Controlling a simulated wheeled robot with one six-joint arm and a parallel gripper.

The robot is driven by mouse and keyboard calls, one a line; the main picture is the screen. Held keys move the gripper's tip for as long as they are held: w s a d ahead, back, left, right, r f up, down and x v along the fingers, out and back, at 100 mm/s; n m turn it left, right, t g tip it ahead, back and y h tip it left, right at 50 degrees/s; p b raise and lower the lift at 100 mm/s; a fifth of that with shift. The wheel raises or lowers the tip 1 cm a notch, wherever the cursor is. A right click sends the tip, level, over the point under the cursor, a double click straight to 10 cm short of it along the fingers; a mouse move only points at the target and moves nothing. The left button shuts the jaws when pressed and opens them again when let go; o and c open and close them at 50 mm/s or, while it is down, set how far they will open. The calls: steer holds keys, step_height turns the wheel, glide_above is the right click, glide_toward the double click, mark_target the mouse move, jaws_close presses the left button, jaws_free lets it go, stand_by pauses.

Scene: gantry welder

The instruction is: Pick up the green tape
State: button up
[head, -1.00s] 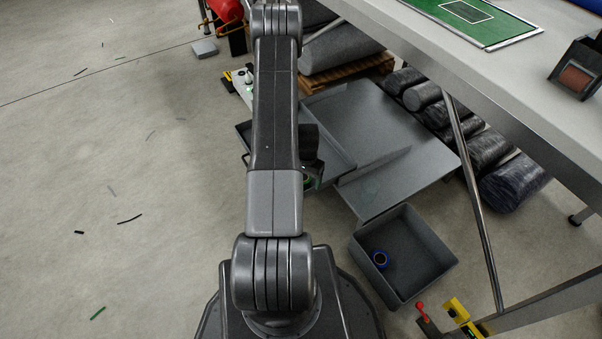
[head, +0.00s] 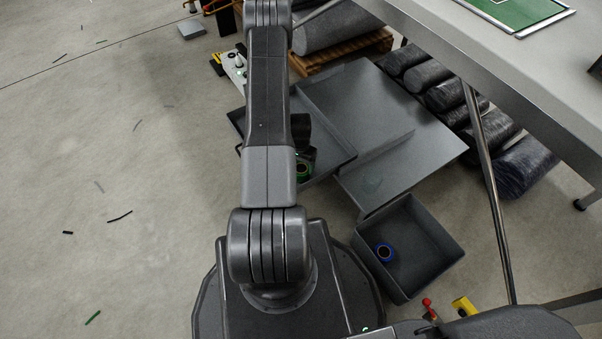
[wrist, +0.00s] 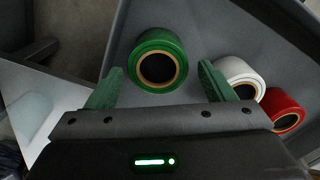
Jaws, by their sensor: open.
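The green tape (wrist: 158,60) is a roll with a tan core, lying in a grey tray (wrist: 221,21) in the wrist view. It also shows in the head view (head: 304,169), partly hidden by my arm. My gripper (wrist: 161,68) is open, with one green finger at the left of the roll and the other at its right. The fingers look apart from the roll, and I cannot tell how far above it they are. In the head view my arm hides the gripper's fingers. A white roll (wrist: 238,76) lies close to the right finger, with a red roll (wrist: 284,109) beyond it.
A flat grey panel (head: 420,150) lies beside the tray. A workbench (head: 480,50) with slanted legs overhangs the right side. The floor at the left is mostly clear.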

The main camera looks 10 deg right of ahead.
steer(key=shift+d+f+b, duration=0.15)
steer(key=shift+f+b, duration=0.9)
steer(key=shift+f, duration=1.7)
steer(key=shift+c, duration=0.5)
steer(key=c, duration=0.7)
steer(key=shift+r, duration=0.1)
steer(key=shift+c, duration=0.2)
